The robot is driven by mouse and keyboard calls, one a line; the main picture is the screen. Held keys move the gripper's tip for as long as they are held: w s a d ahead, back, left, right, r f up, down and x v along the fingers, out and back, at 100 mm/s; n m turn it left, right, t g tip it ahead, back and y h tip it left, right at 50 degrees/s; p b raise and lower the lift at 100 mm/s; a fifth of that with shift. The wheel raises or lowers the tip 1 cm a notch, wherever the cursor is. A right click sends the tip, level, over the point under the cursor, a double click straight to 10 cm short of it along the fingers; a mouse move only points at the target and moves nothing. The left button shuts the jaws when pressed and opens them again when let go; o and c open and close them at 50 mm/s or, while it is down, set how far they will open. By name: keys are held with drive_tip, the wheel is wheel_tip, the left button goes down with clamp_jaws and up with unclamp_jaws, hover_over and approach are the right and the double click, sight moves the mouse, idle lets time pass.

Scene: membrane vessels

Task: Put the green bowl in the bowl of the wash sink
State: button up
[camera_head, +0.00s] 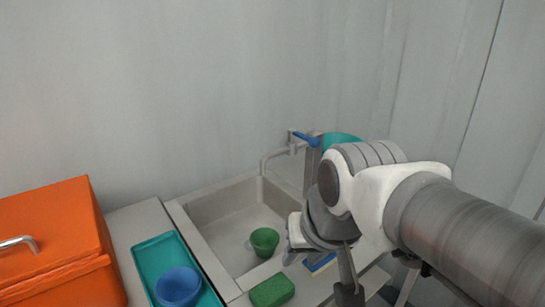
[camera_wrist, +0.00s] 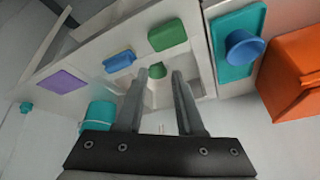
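The green bowl (camera_head: 264,242) is inside the basin of the wash sink (camera_head: 225,215), toward its near right side, and looks upright. In the wrist view the green bowl (camera_wrist: 157,71) shows small and beyond the fingertips, partly covered by a finger. My gripper (camera_wrist: 165,73) is open, with a clear gap between its two fingers and nothing held. It points toward the sink, apart from the bowl. In the head view my arm comes from the right and hides the sink's right side.
A tap with a blue handle (camera_head: 305,137) stands behind the sink. A green block (camera_head: 272,291) and a blue block (camera_wrist: 119,61) lie beside it. A teal tray (camera_head: 151,254) holds a blue bowl (camera_head: 178,286). An orange box (camera_head: 60,245) stands left. A teal container (camera_wrist: 99,115) is nearby.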

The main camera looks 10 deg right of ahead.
drive_tip(key=shift+s+d+f+n, duration=0.15)
drive_tip(key=shift+s+n, duration=0.3)
drive_tip(key=shift+s, duration=0.35)
drive_tip(key=shift+s+f+n, duration=0.1)
drive_tip(key=shift+s+n, duration=0.35)
drive_tip(key=shift+s, duration=0.3)
wheel_tip(320, 180, up, 10)
drive_tip(key=p, duration=1)
